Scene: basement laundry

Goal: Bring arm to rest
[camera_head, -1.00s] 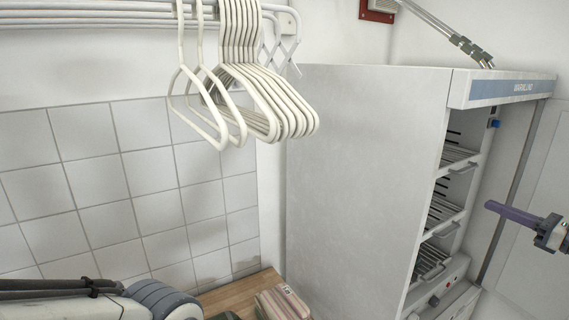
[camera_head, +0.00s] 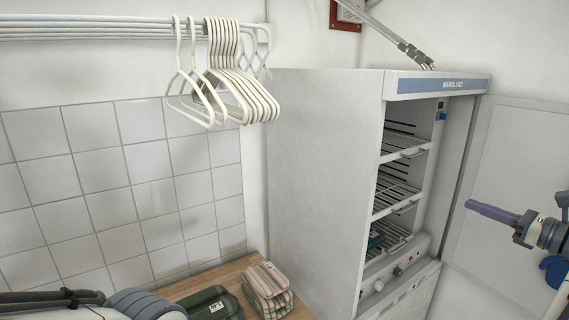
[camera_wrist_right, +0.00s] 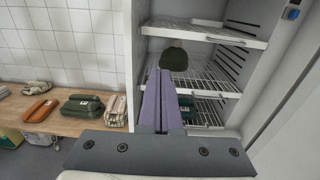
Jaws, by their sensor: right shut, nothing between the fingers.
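My right gripper (camera_head: 472,206) comes in from the right edge in the head view, its purple fingers pointing left. It is in front of the open cabinet's door side. In the right wrist view its purple fingers (camera_wrist_right: 163,100) are pressed together with nothing between them, pointing at the cabinet's wire shelves. Part of my left arm (camera_head: 140,304) shows at the lower left of the head view, but its gripper is out of frame.
A tall white cabinet (camera_head: 320,150) stands open with wire shelves; a dark green item (camera_wrist_right: 174,58) and a teal item (camera_head: 375,239) are inside. Folded striped cloth (camera_head: 265,285) and a green bundle (camera_head: 210,304) lie on a wooden counter (camera_head: 190,285). White hangers (camera_head: 245,95) hang above.

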